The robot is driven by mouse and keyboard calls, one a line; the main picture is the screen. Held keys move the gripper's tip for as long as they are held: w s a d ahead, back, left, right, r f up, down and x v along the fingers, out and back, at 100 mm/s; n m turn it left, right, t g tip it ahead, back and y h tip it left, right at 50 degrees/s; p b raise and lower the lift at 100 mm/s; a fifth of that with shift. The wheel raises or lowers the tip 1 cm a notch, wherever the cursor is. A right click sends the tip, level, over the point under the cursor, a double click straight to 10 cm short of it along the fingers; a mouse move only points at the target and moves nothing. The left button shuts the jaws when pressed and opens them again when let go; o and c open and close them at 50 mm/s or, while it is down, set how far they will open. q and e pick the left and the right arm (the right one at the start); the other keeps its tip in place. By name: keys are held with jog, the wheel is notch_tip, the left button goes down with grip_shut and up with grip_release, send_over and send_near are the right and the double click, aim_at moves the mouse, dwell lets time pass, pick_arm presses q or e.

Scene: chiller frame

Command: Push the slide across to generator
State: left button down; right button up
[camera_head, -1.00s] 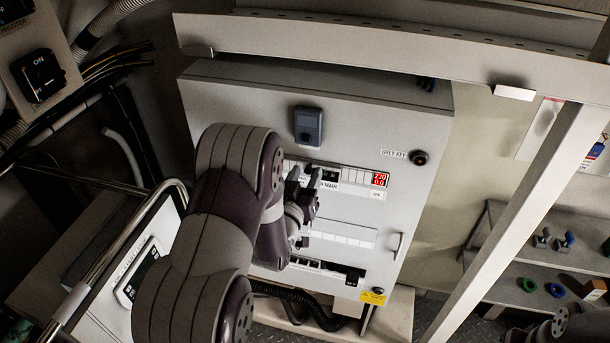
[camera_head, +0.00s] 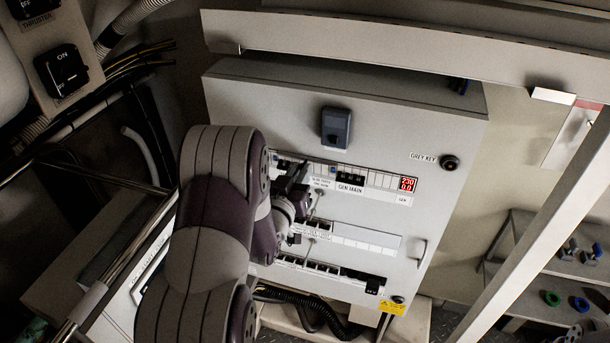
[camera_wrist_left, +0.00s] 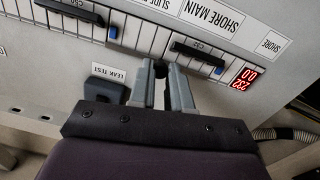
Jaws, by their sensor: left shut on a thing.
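My left gripper (camera_head: 300,172) is at the left part of this row, left of GEN MAIN. In the left wrist view my left gripper (camera_wrist_left: 160,80) is shut on a small dark piece (camera_wrist_left: 160,69) just below the breaker row; I cannot tell surely that it is the slide. A partly cut SLIDE label (camera_wrist_left: 155,4) and a SHORE MAIN label (camera_wrist_left: 210,18) are above.
A red display (camera_head: 408,185) is at the row's right end. Further breaker rows (camera_head: 350,240) lie below. A grey box (camera_head: 336,127) and a black key switch (camera_head: 449,161) stick out of the panel. A slanted post (camera_head: 535,230) is at the right.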

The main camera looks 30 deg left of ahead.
pick_arm(q)
jog(key=shift+a, duration=0.15)
jog(key=c, duration=1.1)
grip_release()
jog(key=shift+s+a, duration=0.1)
jog(key=shift+a, duration=0.15)
jog(key=shift+o, duration=0.2)
jog(key=shift+s+a, duration=0.1)
jog(key=shift+d, duration=0.3)
jog(key=b+v, duration=0.4)
jog(key=v, duration=0.8)
jog(key=shift+s+a, duration=0.25)
jog(key=shift+s, duration=0.05)
pick_arm(e)
jog(key=f, duration=0.3)
jog(key=shift+s+a+f, duration=0.1)
jog(key=shift+a+f, duration=0.25)
jog(key=shift+a, duration=0.05)
